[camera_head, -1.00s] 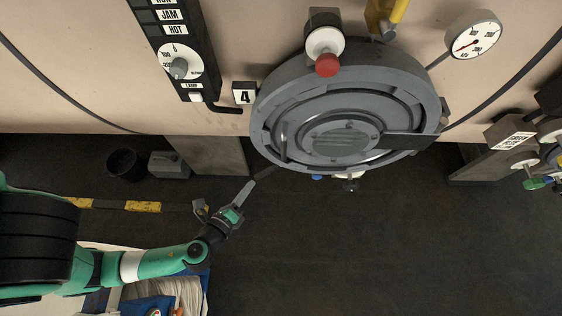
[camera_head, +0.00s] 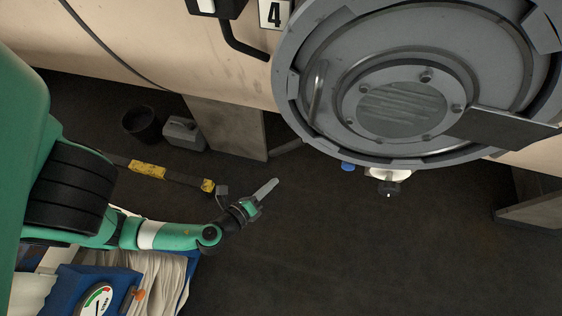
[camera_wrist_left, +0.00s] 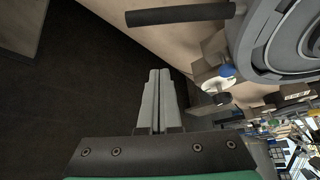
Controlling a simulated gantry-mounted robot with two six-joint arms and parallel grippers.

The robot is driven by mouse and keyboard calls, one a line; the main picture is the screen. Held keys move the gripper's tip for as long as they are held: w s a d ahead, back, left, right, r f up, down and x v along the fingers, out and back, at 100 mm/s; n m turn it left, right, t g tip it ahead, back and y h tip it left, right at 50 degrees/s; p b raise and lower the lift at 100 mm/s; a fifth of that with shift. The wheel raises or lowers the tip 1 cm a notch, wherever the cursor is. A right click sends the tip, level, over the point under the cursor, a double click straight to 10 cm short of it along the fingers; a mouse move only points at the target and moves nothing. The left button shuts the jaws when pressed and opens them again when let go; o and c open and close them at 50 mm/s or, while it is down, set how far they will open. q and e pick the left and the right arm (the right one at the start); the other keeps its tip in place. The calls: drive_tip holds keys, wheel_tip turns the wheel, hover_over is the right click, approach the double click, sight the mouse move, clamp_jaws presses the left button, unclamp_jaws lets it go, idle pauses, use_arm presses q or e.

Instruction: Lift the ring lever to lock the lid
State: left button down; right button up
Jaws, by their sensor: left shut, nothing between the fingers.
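The round grey lid (camera_head: 402,108) sits closed against the machine front in its locking ring (camera_head: 290,108). The ring lever (camera_head: 287,148), a dark bar, sticks out below the ring's lower left and points down-left. In the left wrist view, the lever (camera_wrist_left: 180,15) crosses the top, ahead of the fingers. My left gripper (camera_head: 272,184) is shut and empty, below the lever and apart from it. The closed fingers also show in the left wrist view (camera_wrist_left: 159,74). My right gripper is out of view.
A black bucket (camera_head: 141,124) and a grey box (camera_head: 184,133) stand on the floor at left, beside a concrete support (camera_head: 232,128). A blue knob (camera_head: 348,167) and a white fitting (camera_head: 387,174) hang under the lid. Dark floor below is clear.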

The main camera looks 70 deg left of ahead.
sight(286, 148)
use_arm(q)
drive_tip(key=shift+w+a, duration=0.1)
drive_tip(key=w+a+p, duration=0.3)
drive_tip(key=w+a, duration=0.2)
drive_tip(key=a, duration=0.2)
drive_tip(key=shift+w+a+f, duration=0.2)
drive_tip(key=shift+w+f, duration=0.1)
idle(0.3)
